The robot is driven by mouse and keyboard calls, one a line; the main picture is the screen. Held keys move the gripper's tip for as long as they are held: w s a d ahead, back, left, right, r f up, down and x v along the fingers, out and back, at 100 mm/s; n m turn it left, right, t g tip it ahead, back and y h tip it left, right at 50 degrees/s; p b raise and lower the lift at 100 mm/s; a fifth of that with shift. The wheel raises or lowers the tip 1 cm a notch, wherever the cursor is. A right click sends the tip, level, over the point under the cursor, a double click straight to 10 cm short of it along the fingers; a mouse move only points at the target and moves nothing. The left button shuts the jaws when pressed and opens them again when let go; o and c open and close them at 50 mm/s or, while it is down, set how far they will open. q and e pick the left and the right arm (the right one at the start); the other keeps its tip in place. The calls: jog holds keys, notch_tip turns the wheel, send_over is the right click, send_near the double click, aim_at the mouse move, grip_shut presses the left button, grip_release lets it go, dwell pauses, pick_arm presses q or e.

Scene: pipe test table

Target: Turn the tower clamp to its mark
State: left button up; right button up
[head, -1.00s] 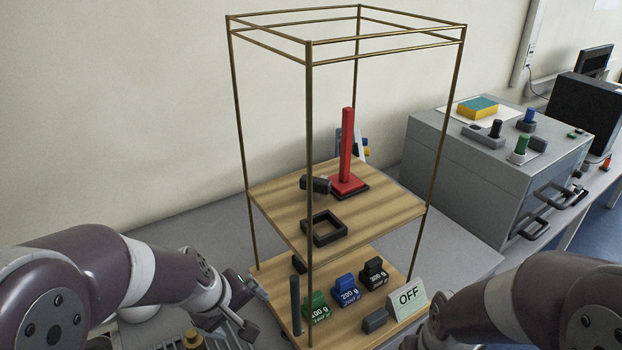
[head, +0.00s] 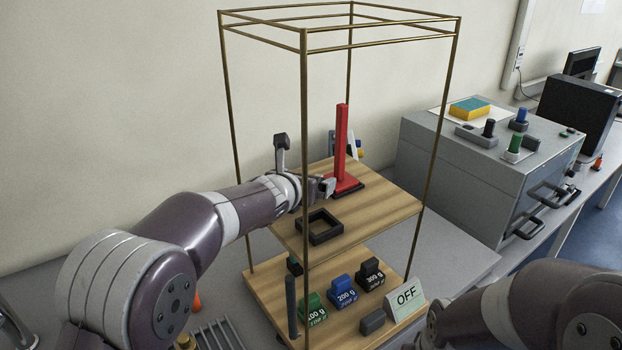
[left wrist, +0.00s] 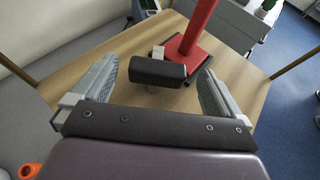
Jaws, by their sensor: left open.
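The red tower (head: 342,145) stands upright on a dark-edged red base on the upper wooden shelf (head: 385,205). It also shows in the left wrist view (left wrist: 197,30). The clamp's dark handle (left wrist: 158,71) lies crosswise beside the tower base, on a short post. A small pale block (left wrist: 158,52) shows just behind it; I cannot tell whether this is the mark. My left gripper (head: 305,168) is open, with one finger on each side of the handle and visible gaps to both. My right gripper is out of view.
Thin brass posts (head: 304,100) frame the shelves close to my left arm. A dark square frame (head: 319,228) lies on the upper shelf. A grey cabinet (head: 480,165) is at right.

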pick_arm(q)
jog(key=x, duration=0.3)
jog(key=shift+w+f+p, duration=0.1)
jog(key=shift+w+p, duration=0.1)
jog(key=shift+p, duration=0.1)
jog(key=shift+s, duration=0.1)
jog(key=shift+c, duration=1.2)
jog(key=c, duration=0.7)
jog(key=m+g+h+p, duration=0.1)
jog(key=p, duration=0.3)
jog(key=m+g+h+p, duration=0.1)
jog(key=m+h+p, duration=0.1)
jog(key=p, duration=0.3)
jog(key=shift+a+r, duration=0.15)
jog(key=shift+r, duration=0.25)
jog(key=shift+f+m+g+h+p, duration=0.25)
jog(key=shift+m+g+h+p, duration=0.55)
jog(key=shift+m+h+p, duration=0.35)
jog(key=shift+f+m+g+h, duration=0.1)
jog(key=shift+m+g+h, duration=0.6)
jog(key=shift+m, duration=0.15)
jog(key=shift+p, duration=0.3)
